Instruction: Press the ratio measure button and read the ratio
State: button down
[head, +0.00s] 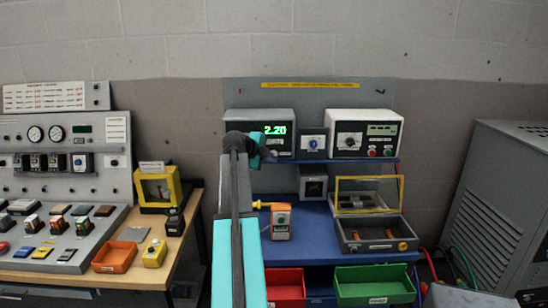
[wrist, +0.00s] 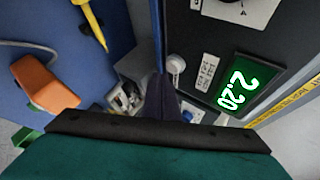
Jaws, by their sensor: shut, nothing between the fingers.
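The meter (head: 255,113) with a green display (head: 275,129) stands at the left of the blue shelf, and the display reads 2.20. In the wrist view the display (wrist: 238,86) reads 2.20 too, turned sideways. A pale round button (wrist: 175,64) sits on the meter's dark face beside a small white label (wrist: 206,71) whose text is too small to read. My gripper (head: 272,155) is shut and empty, in front of the lower part of the meter. In the wrist view the closed fingers (wrist: 159,85) show just beside the button; I cannot tell whether they touch it. My arm hides the meter's lower left.
Below are an orange handheld device (head: 281,221), an open yellow-framed case (head: 375,229), and red (head: 286,282) and green (head: 373,281) bins. A wooden bench (head: 183,235) stands left.

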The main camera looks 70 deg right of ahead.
jog(key=shift+s+a, duration=0.1)
jog(key=shift+a, duration=0.2)
jog(key=shift+s+a+b, duration=0.3)
jog(key=shift+s+a, duration=0.05)
jog(key=shift+a, duration=0.55)
jog(key=shift+s+a+b, duration=0.25)
jog(key=shift+s+a, duration=0.1)
jog(key=shift+a, duration=0.55)
jog(key=shift+s+a+b, duration=0.3)
jog(key=shift+s+a, duration=0.05)
jog(key=shift+a, duration=0.55)
